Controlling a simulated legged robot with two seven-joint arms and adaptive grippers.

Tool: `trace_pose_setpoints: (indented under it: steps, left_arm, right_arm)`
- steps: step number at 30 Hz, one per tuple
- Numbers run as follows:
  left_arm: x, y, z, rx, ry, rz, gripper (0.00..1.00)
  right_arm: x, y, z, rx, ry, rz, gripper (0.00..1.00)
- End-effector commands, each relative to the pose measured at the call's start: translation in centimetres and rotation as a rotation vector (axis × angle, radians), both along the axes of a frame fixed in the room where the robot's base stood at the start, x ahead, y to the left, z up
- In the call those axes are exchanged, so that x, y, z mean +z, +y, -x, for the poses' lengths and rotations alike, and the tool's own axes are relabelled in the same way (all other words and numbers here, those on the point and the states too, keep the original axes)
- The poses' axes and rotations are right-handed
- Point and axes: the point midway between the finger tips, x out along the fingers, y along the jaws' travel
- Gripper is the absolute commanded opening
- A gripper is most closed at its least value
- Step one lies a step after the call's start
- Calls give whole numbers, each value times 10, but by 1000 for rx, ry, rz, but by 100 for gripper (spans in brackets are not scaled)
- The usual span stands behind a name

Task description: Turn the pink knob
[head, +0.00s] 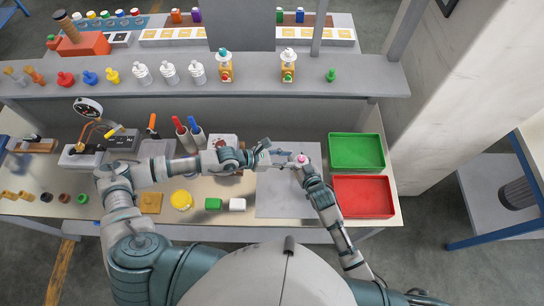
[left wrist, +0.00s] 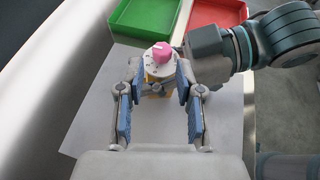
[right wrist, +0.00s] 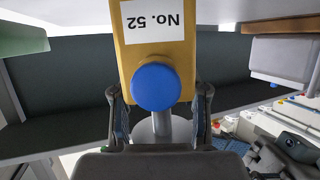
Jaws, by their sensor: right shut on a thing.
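The pink knob (head: 302,158) shows above the white board (head: 275,207). In the left wrist view the pink knob (left wrist: 160,53) sits on a round white dial on top of a dispenser. My left gripper (head: 284,155) is open, its fingers apart on either side of the dispenser (left wrist: 157,75). My right gripper (head: 304,170) comes from the right and is shut on the dispenser. The right wrist view shows the dispenser's yellow body (right wrist: 186,60), an upside-down "No. 52" label (right wrist: 153,20) and a blue round part (right wrist: 156,87). The right fingers' contact is partly hidden.
A green tray (head: 357,135) and a red tray (head: 364,178) lie right of the white board. A shelf (head: 270,85) with bottles and two dispensers runs behind.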

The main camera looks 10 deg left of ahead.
Motion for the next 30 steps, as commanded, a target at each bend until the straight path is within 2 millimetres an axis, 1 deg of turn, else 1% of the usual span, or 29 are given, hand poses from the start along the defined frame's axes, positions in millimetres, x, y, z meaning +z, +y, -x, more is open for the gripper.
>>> trace_pose_setpoints:
  steps: [1,4,13,18,29,30]
  left_arm:
    - [5,13,4,4,0,-3,36]
    - [14,32,13,5,0,-2,36]
    - [26,61,27,5,2,0,36]
    - [30,69,31,3,1,0,36]
    - [31,70,31,1,-1,1,36]
    - [31,70,31,1,-1,1,36]
  right_arm:
    - [1,0,0,0,-2,0,0]
    - [1,0,0,0,-2,-1,0]
    - [1,-1,-1,0,-3,-2,0]
    - [1,-1,-1,0,-2,-2,0]
    - [1,-1,-1,0,-2,-2,0]
    - [1,-1,-1,0,-3,-2,51]
